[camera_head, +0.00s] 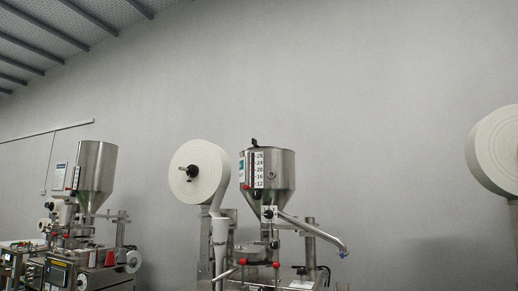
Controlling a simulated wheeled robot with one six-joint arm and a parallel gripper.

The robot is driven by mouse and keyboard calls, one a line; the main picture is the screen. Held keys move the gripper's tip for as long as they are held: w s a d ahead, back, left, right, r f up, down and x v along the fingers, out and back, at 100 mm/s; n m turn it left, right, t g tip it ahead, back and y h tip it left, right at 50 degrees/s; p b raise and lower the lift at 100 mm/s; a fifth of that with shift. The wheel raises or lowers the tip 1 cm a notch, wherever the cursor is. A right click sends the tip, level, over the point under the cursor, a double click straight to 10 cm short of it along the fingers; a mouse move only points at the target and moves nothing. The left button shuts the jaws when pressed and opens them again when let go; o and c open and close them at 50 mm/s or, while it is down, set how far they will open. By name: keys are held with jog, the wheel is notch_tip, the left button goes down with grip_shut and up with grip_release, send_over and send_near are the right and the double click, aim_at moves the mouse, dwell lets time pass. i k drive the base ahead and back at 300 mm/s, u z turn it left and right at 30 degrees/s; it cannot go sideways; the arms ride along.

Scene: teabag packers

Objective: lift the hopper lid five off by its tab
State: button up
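A steel hopper (281,172) with a cone-shaped lower part stands on the packing machine in the middle of the head view. A small black piece (254,142) sticks up at its top rim; it may be the lid's tab. The lid itself is seen edge-on from below, so its surface is hidden. A second steel hopper (97,168) stands on a machine at the left; no tab can be made out on it. No number five is readable on either hopper. My gripper is not in this view.
A large white paper roll (199,172) stands close to the left of the middle hopper. A slanted steel pipe (315,231) reaches out to its right. Another white roll (497,150) is at the right edge. The wall space above the hopper is clear.

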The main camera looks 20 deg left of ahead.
aim_at(254, 141)
jog(key=u, duration=0.55)
jog(key=i, duration=0.6)
jog(key=u, duration=0.95)
jog(key=i, duration=1.8)
jog(key=z, duration=0.3)
